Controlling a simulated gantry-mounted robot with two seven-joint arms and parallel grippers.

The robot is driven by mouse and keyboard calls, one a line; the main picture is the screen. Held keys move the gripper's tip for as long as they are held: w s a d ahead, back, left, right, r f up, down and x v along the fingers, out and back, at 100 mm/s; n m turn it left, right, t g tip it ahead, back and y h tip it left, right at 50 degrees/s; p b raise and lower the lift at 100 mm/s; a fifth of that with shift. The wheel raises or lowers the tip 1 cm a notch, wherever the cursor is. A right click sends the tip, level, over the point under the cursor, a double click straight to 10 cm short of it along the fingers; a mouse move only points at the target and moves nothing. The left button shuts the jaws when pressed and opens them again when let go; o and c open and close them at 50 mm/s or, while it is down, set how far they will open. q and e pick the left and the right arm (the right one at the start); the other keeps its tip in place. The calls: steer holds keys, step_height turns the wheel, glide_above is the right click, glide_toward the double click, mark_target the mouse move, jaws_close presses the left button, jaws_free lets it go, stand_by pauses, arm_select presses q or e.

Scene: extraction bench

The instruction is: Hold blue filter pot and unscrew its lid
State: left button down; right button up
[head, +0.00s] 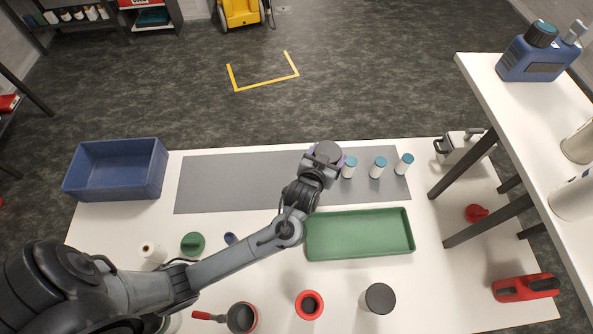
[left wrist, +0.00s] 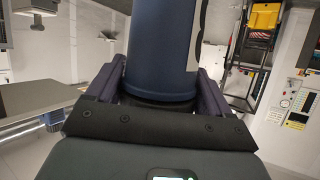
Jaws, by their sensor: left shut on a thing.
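My left gripper (head: 327,165) is over the grey mat, its fingers either side of a dark round top (head: 328,151), which looks like the lid of the blue filter pot. In the left wrist view, the pot's dark blue body (left wrist: 163,45) has a pale strip on its right side. The left gripper (left wrist: 160,98) is shut around the dark end of it there. The head view hides most of the body under the lid and gripper. My right gripper is in neither view.
White bottles with teal caps (head: 377,168) stand right of the gripper. A green tray (head: 312,253) lies in front, a blue crate (head: 83,187) at left. A red cup (head: 309,305) and a dark-topped jar (head: 378,298) stand near the front. A raised white shelf (head: 520,110) overhangs the right.

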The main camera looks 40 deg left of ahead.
arm_select(q)
steer(key=s+a+f+b, duration=0.1)
steer(key=a+f, duration=0.9)
steer(key=shift+s+a+f+b, duration=0.2)
steer(key=shift+a+f+b, duration=0.05)
steer(key=shift+a+b, duration=0.15)
steer(key=shift+f, duration=0.2)
jaws_free()
steer(key=shift+r, duration=0.1)
